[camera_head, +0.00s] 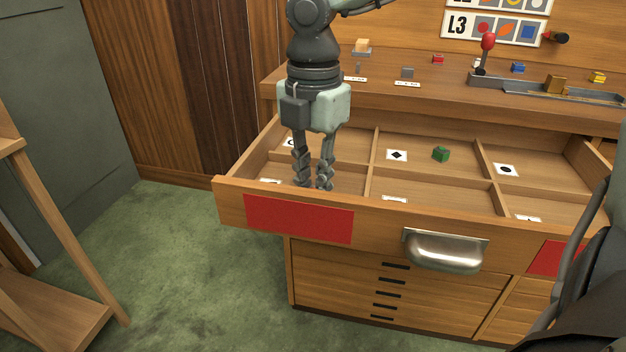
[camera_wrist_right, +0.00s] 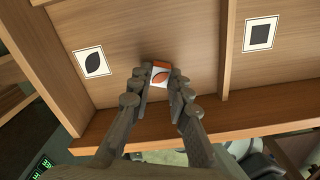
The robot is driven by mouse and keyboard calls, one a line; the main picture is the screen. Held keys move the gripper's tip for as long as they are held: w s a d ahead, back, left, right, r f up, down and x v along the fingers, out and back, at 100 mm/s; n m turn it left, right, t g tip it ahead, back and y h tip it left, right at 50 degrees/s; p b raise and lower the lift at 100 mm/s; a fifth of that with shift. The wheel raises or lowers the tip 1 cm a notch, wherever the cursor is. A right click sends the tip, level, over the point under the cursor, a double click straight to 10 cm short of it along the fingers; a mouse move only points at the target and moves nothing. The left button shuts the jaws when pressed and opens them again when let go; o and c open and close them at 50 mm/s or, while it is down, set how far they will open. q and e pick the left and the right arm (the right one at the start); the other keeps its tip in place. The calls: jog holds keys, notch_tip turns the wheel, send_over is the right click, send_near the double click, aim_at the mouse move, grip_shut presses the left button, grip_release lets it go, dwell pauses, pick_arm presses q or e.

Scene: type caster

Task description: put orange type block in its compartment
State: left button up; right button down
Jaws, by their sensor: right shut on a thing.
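My right gripper (camera_head: 313,184) reaches down into the front-left compartment of the open drawer (camera_head: 380,222). Its fingers (camera_wrist_right: 160,92) are shut on the orange type block (camera_wrist_right: 161,67), one on each side. The block has an orange top edge and a white face with an orange mark. A card with a black leaf shape (camera_wrist_right: 91,62) lies on the compartment floor to the left of the block, apart from it. I cannot tell whether the block touches the floor. In the head view the block is hidden. My left gripper is not in view.
A card with a black square (camera_wrist_right: 261,34) lies in the neighbouring compartment, beyond a divider (camera_wrist_right: 226,50). A green block (camera_head: 441,154) sits in a back compartment. Several small blocks and a metal tray (camera_head: 520,87) with a red-knobbed lever (camera_head: 488,42) stand on the desk top behind.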

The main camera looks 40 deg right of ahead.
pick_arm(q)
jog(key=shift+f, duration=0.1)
pick_arm(e)
jog(key=shift+f, duration=0.1)
jog(key=c, duration=1.6)
grip_release()
jog(key=shift+o, duration=0.8)
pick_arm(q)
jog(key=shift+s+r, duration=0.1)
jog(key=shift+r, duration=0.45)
pick_arm(e)
jog(key=shift+w+r, duration=0.1)
jog(key=shift+r, duration=0.8)
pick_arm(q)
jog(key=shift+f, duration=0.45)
pick_arm(e)
notch_tip(320, 180, up, 11)
jog(key=shift+f, duration=0.2)
